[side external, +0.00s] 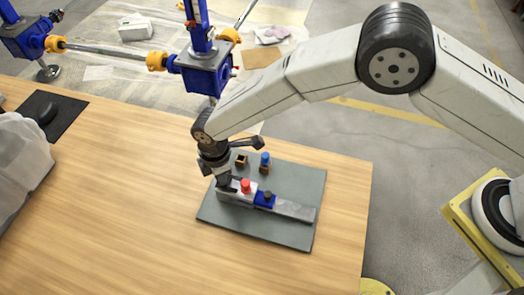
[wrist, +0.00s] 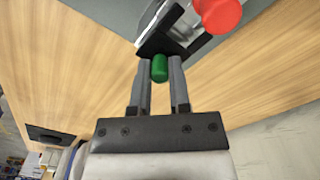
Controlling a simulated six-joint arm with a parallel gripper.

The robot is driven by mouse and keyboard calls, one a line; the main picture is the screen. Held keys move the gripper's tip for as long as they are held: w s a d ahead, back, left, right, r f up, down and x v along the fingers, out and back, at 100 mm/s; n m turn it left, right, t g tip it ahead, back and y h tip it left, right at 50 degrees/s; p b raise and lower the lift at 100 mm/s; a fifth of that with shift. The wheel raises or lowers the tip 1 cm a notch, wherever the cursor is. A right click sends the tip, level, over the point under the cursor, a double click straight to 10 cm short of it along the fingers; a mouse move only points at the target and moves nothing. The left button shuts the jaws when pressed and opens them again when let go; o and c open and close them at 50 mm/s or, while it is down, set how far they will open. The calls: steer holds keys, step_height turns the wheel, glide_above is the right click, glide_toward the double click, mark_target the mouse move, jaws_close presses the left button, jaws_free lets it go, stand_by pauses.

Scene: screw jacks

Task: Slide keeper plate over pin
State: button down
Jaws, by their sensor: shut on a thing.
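In the wrist view my gripper (wrist: 160,64) has its two fingers on either side of a green knob (wrist: 160,70). A dark plate-like part (wrist: 163,43) lies at the fingertips; I cannot tell for sure that it is the keeper plate. A red knob (wrist: 217,14) is just beyond, apart from the fingers. In the side view my gripper (side external: 224,181) is low at the left end of a grey metal bar (side external: 295,210), beside the red knob (side external: 245,186). The green knob is hidden there. The pin and its hole cannot be made out.
The bar carries a blue block (side external: 264,200) on a grey mat (side external: 265,228). A small brass-coloured block (side external: 241,161) and a blue-topped part (side external: 265,160) stand behind. A translucent grey object (side external: 22,160) and black pad (side external: 48,116) lie left. The wooden tabletop (side external: 120,190) between is clear.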

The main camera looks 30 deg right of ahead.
mark_target(233, 185)
steer(key=shift+s+d, duration=0.95)
steer(key=shift+d, duration=0.05)
steer(key=c, duration=0.6)
jaws_free()
steer(key=shift+r, duration=0.1)
steer(key=shift+r, duration=3.85)
